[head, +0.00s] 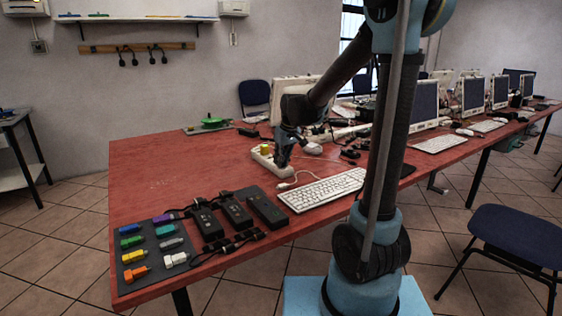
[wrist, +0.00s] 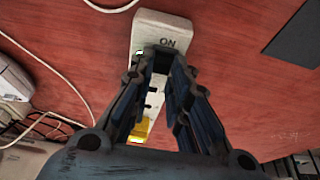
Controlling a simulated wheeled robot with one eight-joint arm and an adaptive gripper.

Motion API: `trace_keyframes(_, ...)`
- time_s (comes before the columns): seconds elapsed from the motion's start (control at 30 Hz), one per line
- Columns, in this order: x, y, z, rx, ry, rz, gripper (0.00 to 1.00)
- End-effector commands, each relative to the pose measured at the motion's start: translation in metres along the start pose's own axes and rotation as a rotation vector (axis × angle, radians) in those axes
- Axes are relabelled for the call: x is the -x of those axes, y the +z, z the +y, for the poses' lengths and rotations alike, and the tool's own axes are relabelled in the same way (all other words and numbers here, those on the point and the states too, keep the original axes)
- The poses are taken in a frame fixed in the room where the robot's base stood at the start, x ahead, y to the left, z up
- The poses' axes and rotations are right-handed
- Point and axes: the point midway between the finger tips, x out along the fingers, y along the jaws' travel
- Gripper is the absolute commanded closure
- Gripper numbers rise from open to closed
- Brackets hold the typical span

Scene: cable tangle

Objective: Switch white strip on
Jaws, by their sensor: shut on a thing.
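The white strip (wrist: 148,28) lies on the red table, with the word ON near its far end in the wrist view. In the head view the white strip (head: 258,158) lies left of the keyboard.
A white keyboard (head: 322,190) and a cable lie right of the strip. Black power strips (head: 236,211) and a dark mat (head: 133,256) with coloured plugs lie at the front. Monitors (head: 423,105) stand behind. The table's left part is clear.

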Motion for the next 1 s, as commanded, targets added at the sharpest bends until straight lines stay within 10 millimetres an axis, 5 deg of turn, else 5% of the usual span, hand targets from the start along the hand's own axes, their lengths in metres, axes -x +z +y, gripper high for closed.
trace_keyframes(0.2,0.000,0.001,0.000,0.000,0.001,-0.002,1.00)
trace_keyframes(0.23,0.000,0.001,0.000,0.000,0.001,-0.002,0.79)
trace_keyframes(0.3,0.000,0.001,0.000,0.000,0.001,-0.002,0.63)
trace_keyframes(0.73,0.003,0.001,0.000,0.000,0.000,-0.002,0.63)
trace_keyframes(1.0,0.033,0.001,0.000,-0.001,0.000,-0.002,0.63)
